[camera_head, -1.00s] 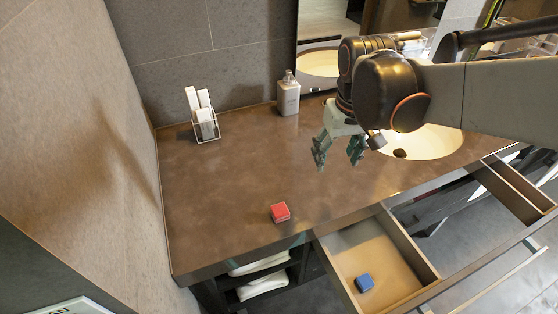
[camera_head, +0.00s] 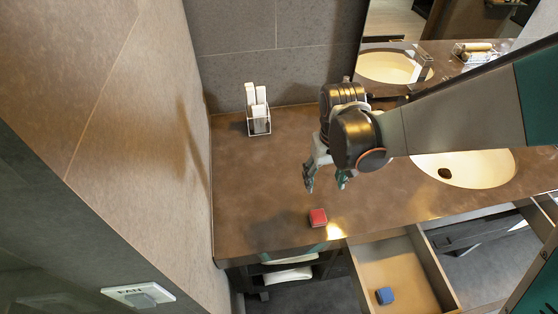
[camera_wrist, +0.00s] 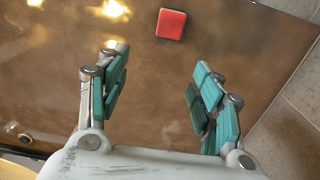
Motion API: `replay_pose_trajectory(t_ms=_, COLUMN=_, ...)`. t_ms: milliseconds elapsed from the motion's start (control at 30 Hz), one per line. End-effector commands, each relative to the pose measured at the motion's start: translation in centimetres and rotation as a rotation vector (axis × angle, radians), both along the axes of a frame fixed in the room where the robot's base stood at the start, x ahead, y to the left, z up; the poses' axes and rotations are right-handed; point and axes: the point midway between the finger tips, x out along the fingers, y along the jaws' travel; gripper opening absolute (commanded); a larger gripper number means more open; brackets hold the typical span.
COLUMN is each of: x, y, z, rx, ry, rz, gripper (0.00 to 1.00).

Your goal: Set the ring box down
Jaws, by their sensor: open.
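A small red ring box (camera_head: 318,217) sits on the brown vanity counter (camera_head: 255,195) near its front edge. It also shows at the top of the wrist view (camera_wrist: 171,24), ahead of the fingers and apart from them. A small blue box (camera_head: 385,296) lies inside the open drawer (camera_head: 385,262) below the counter. My gripper (camera_head: 325,183) is open and empty above the counter, behind the red box in the head view. In the wrist view my gripper (camera_wrist: 160,100) has its teal fingers spread, with only bare counter between them.
A white holder with upright white items (camera_head: 257,112) stands at the back left by the wall. A sink (camera_head: 465,168) is to the right, with a mirror behind. The counter's left part is clear. The drawer juts out from the front.

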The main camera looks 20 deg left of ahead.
Motion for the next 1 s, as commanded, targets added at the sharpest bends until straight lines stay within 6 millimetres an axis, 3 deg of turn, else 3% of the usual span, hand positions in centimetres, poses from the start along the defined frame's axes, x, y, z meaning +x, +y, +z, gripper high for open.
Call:
replay_pose_trajectory(t_ms=33, x=-3.3, y=0.1, z=0.0, rx=0.0, ry=0.0, rz=0.033, gripper=0.6)
replay_pose_trajectory(t_ms=400, x=-3.3, y=0.0, z=-5.7, rx=0.0, ry=0.0, rz=0.034, gripper=0.6)
replay_pose_trajectory(t_ms=733, x=-3.5, y=-0.1, z=-7.6, rx=0.0, ry=0.0, rz=0.034, gripper=0.6)
replay_pose_trajectory(t_ms=1000, x=-3.9, y=-0.4, z=-11.2, rx=0.0, ry=0.0, rz=0.034, gripper=0.6)
